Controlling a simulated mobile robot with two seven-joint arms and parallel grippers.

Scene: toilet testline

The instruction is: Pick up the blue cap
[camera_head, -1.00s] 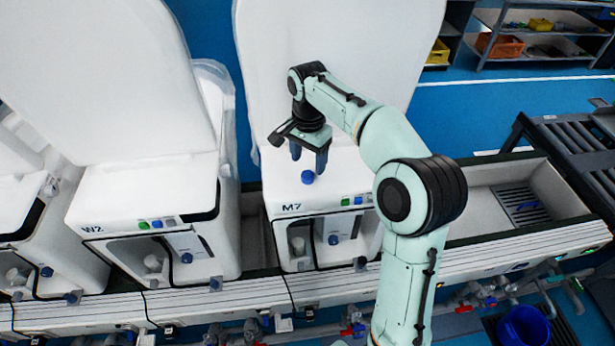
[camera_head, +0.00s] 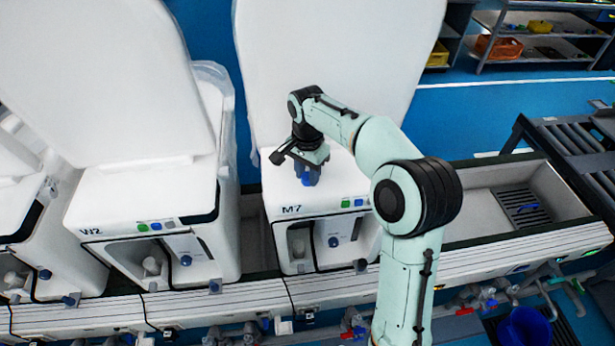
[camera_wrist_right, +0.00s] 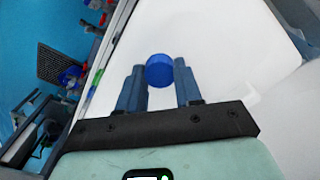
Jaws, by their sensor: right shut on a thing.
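The blue cap (camera_wrist_right: 159,70) is a small round disc on the white top of the unit marked M7 (camera_head: 335,190). In the right wrist view it sits between the fingertips of my right gripper (camera_wrist_right: 161,79), which touch its sides. In the head view my right gripper (camera_head: 310,178) points down at the unit's top, shut on the cap, and its fingers mostly hide the cap. Whether the cap is clear of the surface cannot be told. My left gripper is not in view.
The raised white lid (camera_head: 330,50) stands behind the M7 unit. The W2 unit (camera_head: 140,205) stands to its left. A trough with a drain grate (camera_head: 520,205) is at the right. Shelves with an orange bin (camera_head: 498,47) stand at the back right.

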